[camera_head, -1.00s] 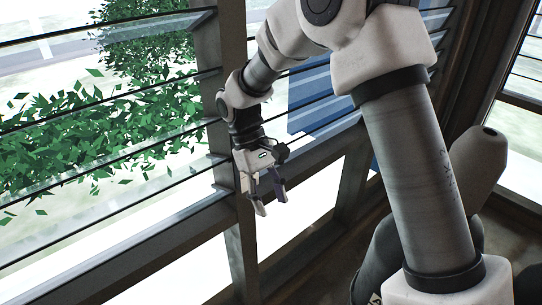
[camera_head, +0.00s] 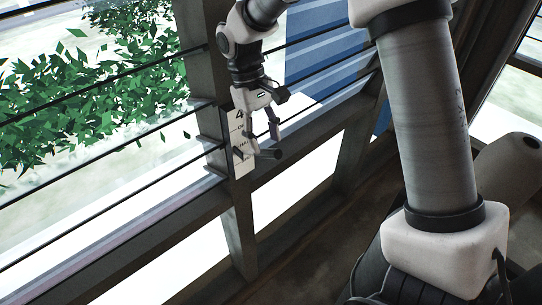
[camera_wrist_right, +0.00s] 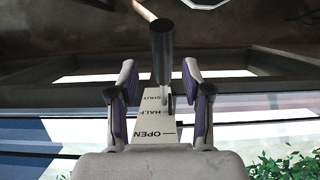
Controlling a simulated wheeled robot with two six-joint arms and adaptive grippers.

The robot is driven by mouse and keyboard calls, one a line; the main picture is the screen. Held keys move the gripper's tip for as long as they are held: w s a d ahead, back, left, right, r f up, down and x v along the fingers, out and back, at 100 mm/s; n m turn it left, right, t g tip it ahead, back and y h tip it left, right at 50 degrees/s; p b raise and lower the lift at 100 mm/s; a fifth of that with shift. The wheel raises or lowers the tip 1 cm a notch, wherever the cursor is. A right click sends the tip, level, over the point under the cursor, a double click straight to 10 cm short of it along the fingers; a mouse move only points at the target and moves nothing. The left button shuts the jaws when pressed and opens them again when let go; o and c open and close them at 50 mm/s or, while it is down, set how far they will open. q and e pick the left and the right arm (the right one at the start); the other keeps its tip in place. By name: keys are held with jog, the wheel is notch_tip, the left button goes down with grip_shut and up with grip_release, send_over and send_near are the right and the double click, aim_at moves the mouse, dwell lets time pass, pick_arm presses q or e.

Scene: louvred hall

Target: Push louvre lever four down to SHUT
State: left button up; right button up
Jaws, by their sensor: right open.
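Lever four's pale label plate (camera_head: 240,132), with a 4 at its top, is on the dark window post. The dark lever (camera_head: 266,153) sticks out from the plate's lower part. In the right wrist view the lever's round dark grip (camera_wrist_right: 162,50) points towards the camera, with the plate (camera_wrist_right: 148,128) behind it marked OPEN, HALF and SHUT. Which mark the lever stands at I cannot tell for sure. My right gripper (camera_head: 265,144) is open, its fingertips close above the lever. In the wrist view my right gripper (camera_wrist_right: 160,72) has a finger on each side of the lever; contact is unclear. My left gripper is out of view.
Glass louvre slats (camera_head: 110,155) run left of the post (camera_head: 203,70). A blue panel (camera_head: 325,65) shows behind the glass on the right. Green leaves (camera_head: 90,90) are outside the glass.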

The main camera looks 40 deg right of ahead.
aim_at(266, 150)
jog(key=shift+s+a+f, duration=0.1)
jog(key=shift+s+f, duration=0.65)
jog(key=shift+f, duration=0.05)
jog(key=shift+s+a+f, duration=0.1)
jog(key=shift+s+a, duration=0.05)
jog(key=shift+a, duration=0.05)
jog(key=shift+f+b, duration=0.45)
jog(key=shift+f, duration=0.3)
jog(key=shift+w+d+f, duration=0.2)
jog(key=shift+w+d, duration=0.1)
jog(key=shift+s+a+r, duration=0.1)
jog(key=shift+s+r, duration=0.05)
jog(key=shift+s, duration=0.1)
jog(key=c, duration=0.4)
grip_shut()
